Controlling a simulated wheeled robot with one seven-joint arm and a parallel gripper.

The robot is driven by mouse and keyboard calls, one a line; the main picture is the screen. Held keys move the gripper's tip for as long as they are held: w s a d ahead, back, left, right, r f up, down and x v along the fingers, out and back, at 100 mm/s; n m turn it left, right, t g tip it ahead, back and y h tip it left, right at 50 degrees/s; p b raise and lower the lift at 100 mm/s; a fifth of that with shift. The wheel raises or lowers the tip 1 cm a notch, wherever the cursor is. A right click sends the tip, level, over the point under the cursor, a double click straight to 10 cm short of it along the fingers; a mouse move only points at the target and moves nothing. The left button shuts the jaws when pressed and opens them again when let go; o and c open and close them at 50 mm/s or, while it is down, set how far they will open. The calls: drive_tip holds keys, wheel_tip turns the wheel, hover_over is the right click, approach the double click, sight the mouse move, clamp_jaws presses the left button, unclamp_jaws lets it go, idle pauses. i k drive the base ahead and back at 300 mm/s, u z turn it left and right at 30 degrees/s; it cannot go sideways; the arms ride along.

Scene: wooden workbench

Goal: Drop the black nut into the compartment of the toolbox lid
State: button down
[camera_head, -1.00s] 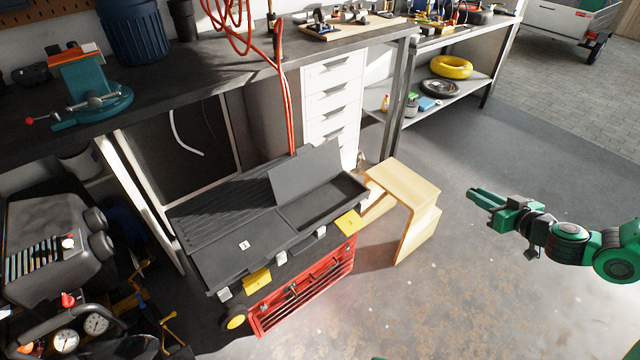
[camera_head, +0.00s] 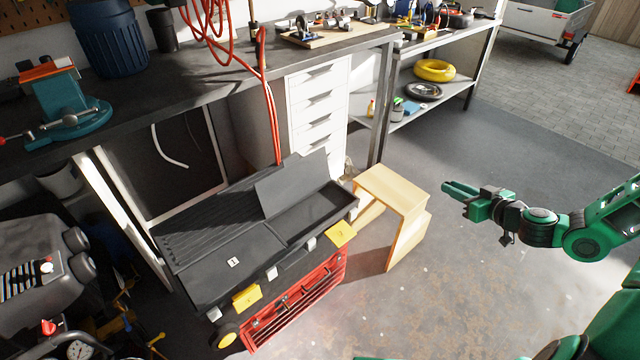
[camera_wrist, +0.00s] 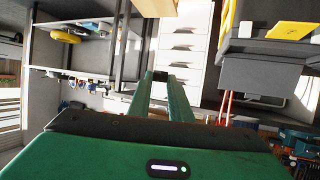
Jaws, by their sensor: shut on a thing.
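The toolbox (camera_head: 215,270) stands on the floor, with a black lid top. An open compartment (camera_head: 312,212) is at the lid's right end, its flap (camera_head: 285,187) raised behind it. My green gripper (camera_head: 447,188) is in the air to the right of the toolbox and past the wooden step stool, well apart from the compartment. In the wrist view my gripper (camera_wrist: 161,80) has its fingers close together around a small dark thing, the black nut (camera_wrist: 160,75). The nut cannot be made out in the head view. The toolbox also shows at upper right in the wrist view (camera_wrist: 262,78).
A wooden step stool (camera_head: 395,195) stands between my gripper and the toolbox. The workbench (camera_head: 200,85) with a white drawer unit (camera_head: 318,110) is behind. A red hose (camera_head: 268,110) hangs behind the lid. The floor around my gripper is clear.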

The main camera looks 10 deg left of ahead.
sight(318, 213)
drive_tip(key=i, duration=0.85)
drive_tip(key=z, duration=0.05)
